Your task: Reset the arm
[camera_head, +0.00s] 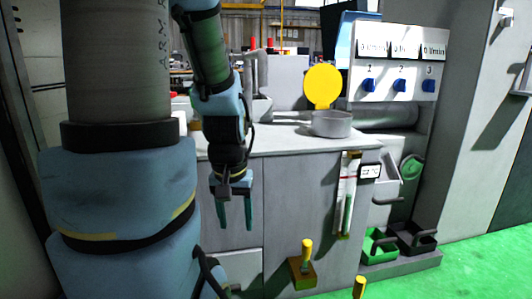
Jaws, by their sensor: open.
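My arm comes in from the left and top of the head camera view and bends down at its wrist. My gripper (235,208) hangs pointing down in front of the grey cabinet (283,188). Its two greenish fingers are apart and nothing is between them. It is below the level of the counter top (300,140). My own large arm link hides much of the left side of the view.
A grey pan (331,123) and a yellow disc (323,86) are on the counter. A panel with blue switches (399,85) is at the right. Green and black bins (379,246) stand low at right. Green floor (450,272) is clear.

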